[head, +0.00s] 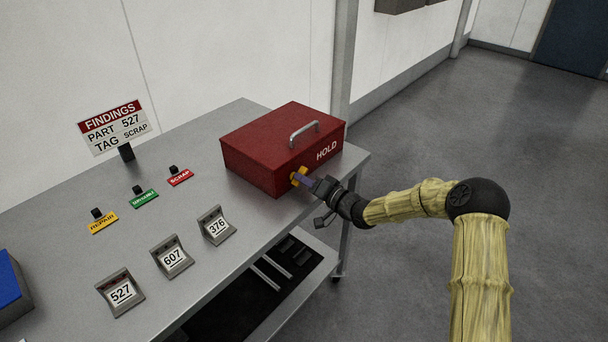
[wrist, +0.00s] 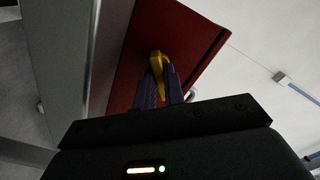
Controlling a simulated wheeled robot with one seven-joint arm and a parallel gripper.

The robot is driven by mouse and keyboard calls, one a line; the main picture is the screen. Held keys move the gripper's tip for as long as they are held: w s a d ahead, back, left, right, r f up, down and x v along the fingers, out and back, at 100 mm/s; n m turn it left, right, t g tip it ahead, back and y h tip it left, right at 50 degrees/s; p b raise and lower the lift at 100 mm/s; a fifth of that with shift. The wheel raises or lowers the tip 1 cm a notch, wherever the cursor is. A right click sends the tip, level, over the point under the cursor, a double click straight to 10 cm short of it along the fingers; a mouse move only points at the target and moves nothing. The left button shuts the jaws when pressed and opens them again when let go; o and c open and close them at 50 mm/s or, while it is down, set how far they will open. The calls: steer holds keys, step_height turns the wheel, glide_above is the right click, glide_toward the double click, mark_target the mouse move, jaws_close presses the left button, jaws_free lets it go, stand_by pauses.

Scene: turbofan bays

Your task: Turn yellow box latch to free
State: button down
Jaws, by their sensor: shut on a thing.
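A red box (head: 262,151) with a silver top handle and the word HOLD sits at the right end of the metal bench. Its yellow latch (head: 298,175) is on the front face, at the lower middle. My gripper (head: 304,180) is at that face, with its purple fingers on the latch. In the wrist view the yellow latch (wrist: 157,62) stands between the two fingers of my gripper (wrist: 158,84), against the red box face (wrist: 136,45). The gripper is shut on the latch. The fingers hide part of the latch, and I cannot tell its exact turn.
The bench (head: 200,262) also holds a FINDINGS sign (head: 114,124), REPAIR (head: 103,222), green (head: 144,198) and SCRAP (head: 179,177) tags, and stands numbered 527 (head: 121,292), 607 (head: 172,257) and 376 (head: 216,226). A blue box (head: 10,285) is at left. Floor at right is clear.

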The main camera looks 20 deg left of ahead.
steer(key=m+p, duration=0.1)
steer(key=m, duration=0.2)
steer(key=shift+w+d+m, duration=0.1)
steer(key=shift+d+m, duration=0.05)
steer(key=shift+m, duration=0.25)
steer(key=shift+f+m+p, duration=0.2)
steer(key=shift+m+p, duration=0.2)
steer(key=shift+m, duration=1.5)
steer(key=c, duration=1.5)
jaws_free()
steer(key=b+v, duration=0.1)
steer(key=v, duration=1.6)
steer(key=shift+d, duration=0.2)
